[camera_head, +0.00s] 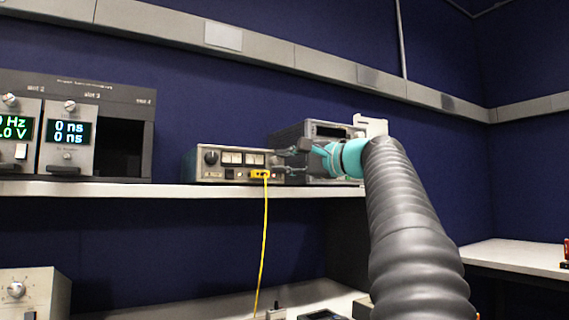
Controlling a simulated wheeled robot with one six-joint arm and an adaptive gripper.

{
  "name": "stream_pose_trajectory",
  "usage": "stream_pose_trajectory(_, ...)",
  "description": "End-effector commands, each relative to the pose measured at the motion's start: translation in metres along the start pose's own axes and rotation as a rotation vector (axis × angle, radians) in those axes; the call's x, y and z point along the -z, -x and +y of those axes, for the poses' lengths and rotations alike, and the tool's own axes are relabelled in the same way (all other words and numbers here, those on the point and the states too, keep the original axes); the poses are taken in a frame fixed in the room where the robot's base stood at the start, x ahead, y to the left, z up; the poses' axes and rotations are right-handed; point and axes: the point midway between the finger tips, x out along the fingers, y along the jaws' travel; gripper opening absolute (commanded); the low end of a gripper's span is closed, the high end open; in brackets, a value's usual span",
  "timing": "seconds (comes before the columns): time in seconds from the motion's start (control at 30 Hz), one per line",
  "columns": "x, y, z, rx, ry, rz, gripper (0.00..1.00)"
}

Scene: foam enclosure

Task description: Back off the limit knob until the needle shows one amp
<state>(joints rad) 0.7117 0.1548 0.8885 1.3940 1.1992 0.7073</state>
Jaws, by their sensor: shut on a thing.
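A small grey bench unit (235,159) with panel meters (240,158) stands on the shelf. The meters are too small for me to read a needle. A dark round knob (211,157) is at its left end. A yellow lead (264,225) plugs into the lower right of its front and hangs down. My gripper (279,162) comes in from the right and is shut at the right end of the front panel. The limit knob between the fingertips is hidden by the fingers.
A larger grey instrument (300,133) stands behind my gripper. A rack (139,97) with lit display modules is at the left of the shelf (120,189). Clear shelf lies between the rack and the unit. A lower bench (520,257) is at the right.

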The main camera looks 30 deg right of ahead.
Motion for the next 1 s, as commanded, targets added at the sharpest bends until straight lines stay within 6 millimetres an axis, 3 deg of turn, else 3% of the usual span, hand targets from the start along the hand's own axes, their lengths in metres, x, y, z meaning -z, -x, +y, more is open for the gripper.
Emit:
stream_pose_trajectory(0.37,-0.0001,-0.0002,-0.0014,-0.059,0.133,0.004,0.00)
stream_pose_trajectory(0.87,-0.0003,-0.0001,-0.0015,-0.066,0.148,0.004,0.00)
stream_pose_trajectory(0.9,-0.0003,-0.0001,-0.0015,-0.066,0.148,0.004,0.36)
stream_pose_trajectory(0.97,-0.0003,-0.0001,-0.0015,-0.066,0.148,0.004,0.51)
stream_pose_trajectory(1.0,-0.0003,-0.0001,-0.0015,-0.066,0.147,0.004,0.51)
